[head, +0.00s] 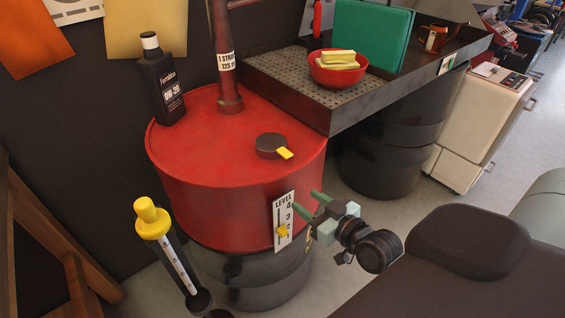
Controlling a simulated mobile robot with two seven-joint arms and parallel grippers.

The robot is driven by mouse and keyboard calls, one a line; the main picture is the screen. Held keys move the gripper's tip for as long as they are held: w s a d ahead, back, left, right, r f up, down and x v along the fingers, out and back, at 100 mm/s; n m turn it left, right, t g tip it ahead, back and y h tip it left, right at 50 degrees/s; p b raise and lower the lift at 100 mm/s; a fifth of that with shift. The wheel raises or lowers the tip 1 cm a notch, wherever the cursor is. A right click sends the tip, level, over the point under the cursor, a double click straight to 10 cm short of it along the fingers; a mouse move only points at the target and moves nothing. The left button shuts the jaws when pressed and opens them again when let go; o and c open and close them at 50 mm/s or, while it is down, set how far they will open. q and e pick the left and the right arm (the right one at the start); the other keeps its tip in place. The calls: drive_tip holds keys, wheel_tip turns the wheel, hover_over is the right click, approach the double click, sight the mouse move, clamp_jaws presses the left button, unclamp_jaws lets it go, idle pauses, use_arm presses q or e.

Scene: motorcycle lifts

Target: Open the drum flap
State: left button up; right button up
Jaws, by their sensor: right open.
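The drum (185,180) is red on top and black below, and stands left of centre in the head view. On its lid is a small round dark flap (269,144) with a yellow tab (285,153) at its front right edge. The flap looks shut, lying over the lid. My right gripper (308,204) is open and empty, in front of the drum's right side. Its green fingers point left toward the drum near the level scale (283,222), below the flap. I cannot tell whether they touch it. My left gripper is not in view.
A black oil bottle (162,85) and an upright red pipe (226,60) stand on the lid. A dark tray (265,80) holding a red bowl (337,74) adjoins at right. A yellow-topped gauge stick (152,218) stands front left. The lid around the flap is clear.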

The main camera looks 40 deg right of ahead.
drive_tip(key=t, duration=0.2)
approach(290, 156)
drive_tip(key=w, duration=0.3)
drive_tip(key=shift+w+a+f, duration=0.1)
drive_tip(key=shift+w+a, duration=0.1)
drive_tip(key=shift+w, duration=1.65)
drive_tip(key=shift+w+a, duration=0.2)
drive_tip(key=shift+w, duration=1.7)
clamp_jaws()
